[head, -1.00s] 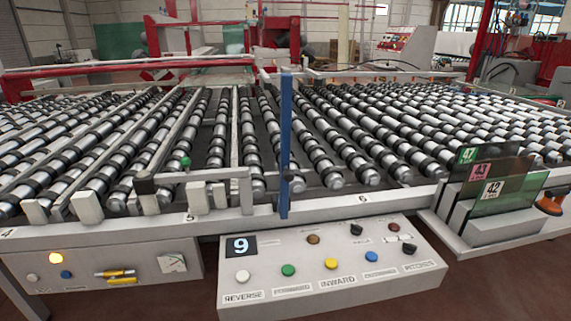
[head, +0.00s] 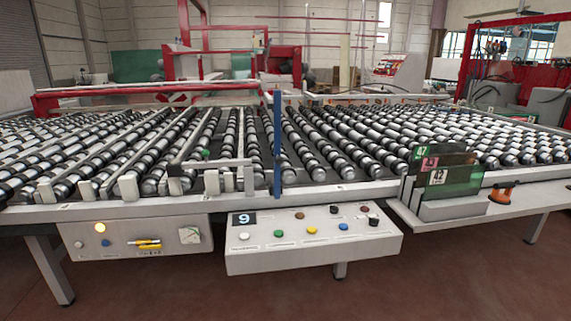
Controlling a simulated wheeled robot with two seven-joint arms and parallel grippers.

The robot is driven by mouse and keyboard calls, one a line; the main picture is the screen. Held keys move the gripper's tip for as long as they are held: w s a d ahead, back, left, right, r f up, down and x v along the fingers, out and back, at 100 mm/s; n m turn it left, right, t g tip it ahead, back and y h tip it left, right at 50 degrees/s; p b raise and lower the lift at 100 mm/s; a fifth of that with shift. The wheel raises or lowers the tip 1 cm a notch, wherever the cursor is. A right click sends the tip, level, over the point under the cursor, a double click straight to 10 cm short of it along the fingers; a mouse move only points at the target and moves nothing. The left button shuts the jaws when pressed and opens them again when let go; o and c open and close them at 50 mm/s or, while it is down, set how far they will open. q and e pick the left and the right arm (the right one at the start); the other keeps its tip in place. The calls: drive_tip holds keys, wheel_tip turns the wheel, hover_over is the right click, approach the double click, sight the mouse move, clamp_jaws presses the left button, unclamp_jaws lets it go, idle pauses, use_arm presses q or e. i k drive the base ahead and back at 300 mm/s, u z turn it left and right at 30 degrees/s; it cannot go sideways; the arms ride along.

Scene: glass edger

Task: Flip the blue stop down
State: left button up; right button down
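The blue stop (head: 277,145) is a tall, thin blue bar at the front edge of the roller table, a little left of the picture's middle. It stands upright, rising above the rollers, with its lower end at the table's front rail (head: 320,192). A small dark knob or pivot shows low on it. Neither of my grippers is in the head view, and nothing touches the stop.
The roller table (head: 380,187) spans the view. A control box (head: 310,262) with coloured buttons and a "9" display juts out below the stop. A rack of numbered glass pieces (head: 450,205) stands at the right. The red-brown floor in front is clear.

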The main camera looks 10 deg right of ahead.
sight(277, 159)
drive_tip(key=k, duration=0.3)
drive_tip(key=u, duration=0.75)
drive_tip(key=i, duration=0.5)
drive_tip(key=u, duration=0.8)
drive_tip(key=i, duration=0.9)
drive_tip(key=z, duration=0.8)
drive_tip(key=i, duration=0.55)
drive_tip(key=z, duration=0.7)
